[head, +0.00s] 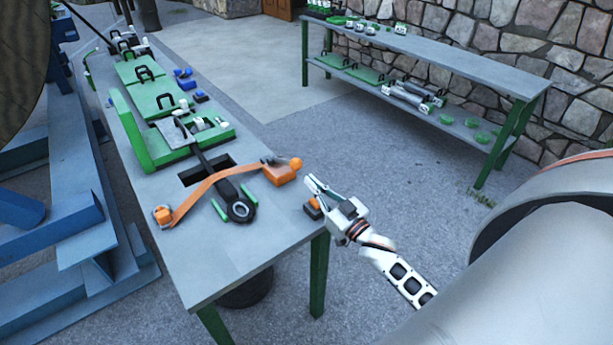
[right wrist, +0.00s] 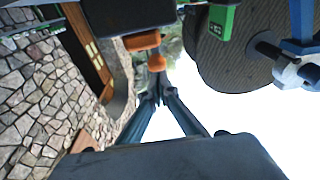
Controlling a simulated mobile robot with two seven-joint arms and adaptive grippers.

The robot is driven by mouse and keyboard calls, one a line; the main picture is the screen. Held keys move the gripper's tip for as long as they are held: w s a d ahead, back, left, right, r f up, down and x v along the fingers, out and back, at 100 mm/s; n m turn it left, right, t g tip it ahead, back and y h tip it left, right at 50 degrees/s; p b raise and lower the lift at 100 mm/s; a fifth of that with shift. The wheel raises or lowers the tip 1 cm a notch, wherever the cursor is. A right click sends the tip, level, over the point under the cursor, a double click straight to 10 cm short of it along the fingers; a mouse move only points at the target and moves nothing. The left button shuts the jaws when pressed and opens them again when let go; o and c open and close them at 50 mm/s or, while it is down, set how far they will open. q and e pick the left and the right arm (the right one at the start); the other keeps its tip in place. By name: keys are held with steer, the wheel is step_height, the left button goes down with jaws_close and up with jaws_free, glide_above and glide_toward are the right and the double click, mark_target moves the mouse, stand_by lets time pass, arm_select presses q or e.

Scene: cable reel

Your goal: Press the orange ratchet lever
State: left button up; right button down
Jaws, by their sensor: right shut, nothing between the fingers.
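The orange ratchet (head: 280,175) sits near the right edge of the grey workbench, at the end of an orange strap (head: 205,188). A round orange knob (head: 296,163) stands at its right side, apparently the lever's end. My right gripper (head: 309,183) is shut and empty, just right of the knob, with a small gap seeming to separate them. In the right wrist view, its fingertips (right wrist: 155,98) meet below an orange knob (right wrist: 156,62) and an orange block (right wrist: 143,40). My left gripper is not in view.
A small orange and black block (head: 313,208) shows beside my right gripper; whether it rests on the bench is unclear. A black tool (head: 240,207) lies near the strap. A shelf table (head: 450,60) stands by the stone wall.

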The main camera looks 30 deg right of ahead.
steer(key=s, duration=0.1)
steer(key=s+f, duration=0.2)
steer(key=s, duration=0.1)
steer(key=shift+d+f+b, duration=0.2)
steer(key=shift+d+b, duration=0.1)
steer(key=shift+b, duration=0.1)
steer(key=shift+s+f, duration=0.25)
steer(key=shift+s, duration=0.2)
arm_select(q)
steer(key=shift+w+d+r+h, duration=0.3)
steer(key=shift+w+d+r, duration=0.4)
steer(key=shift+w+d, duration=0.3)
arm_select(e)
steer(key=shift+s, duration=0.1)
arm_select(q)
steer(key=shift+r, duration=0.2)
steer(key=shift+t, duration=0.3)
